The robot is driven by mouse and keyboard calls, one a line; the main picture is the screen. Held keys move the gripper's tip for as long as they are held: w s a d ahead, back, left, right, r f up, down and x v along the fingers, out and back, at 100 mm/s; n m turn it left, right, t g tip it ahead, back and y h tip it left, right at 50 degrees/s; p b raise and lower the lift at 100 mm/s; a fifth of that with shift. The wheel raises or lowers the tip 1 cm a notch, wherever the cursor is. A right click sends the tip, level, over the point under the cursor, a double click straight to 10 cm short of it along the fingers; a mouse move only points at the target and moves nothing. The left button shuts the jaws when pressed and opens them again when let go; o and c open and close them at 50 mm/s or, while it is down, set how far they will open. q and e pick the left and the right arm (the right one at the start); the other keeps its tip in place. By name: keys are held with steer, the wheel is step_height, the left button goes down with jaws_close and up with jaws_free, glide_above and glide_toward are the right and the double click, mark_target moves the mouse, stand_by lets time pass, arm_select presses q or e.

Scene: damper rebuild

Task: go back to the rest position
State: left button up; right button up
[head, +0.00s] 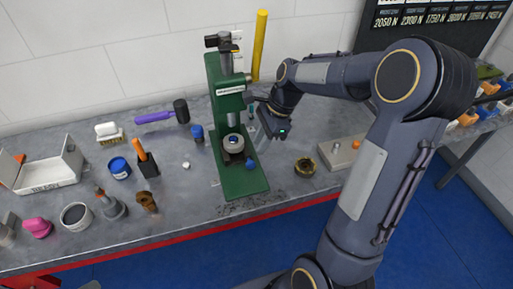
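My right arm comes in from the right and reaches over the bench. Its gripper (259,124) is beside the right side of the green press (241,180), near the column. The fingers are small and dark here, and I cannot tell whether they are open or shut, or whether they touch anything. My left gripper is not in view.

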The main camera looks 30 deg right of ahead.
stand_by(0.5)
steer(key=s+a+r+n+t, duration=0.2)
steer(key=s+a+n, duration=0.2)
steer(key=s+n, duration=0.5)
steer(key=s+a+r+n+t, duration=0.2)
steer(key=s+a+r+n, duration=0.1)
steer(key=s+n, duration=0.7)
steer(key=shift+s+a+r+t, duration=0.25)
steer(key=shift+s+a+t, duration=0.05)
steer(key=shift+s+a, duration=0.3)
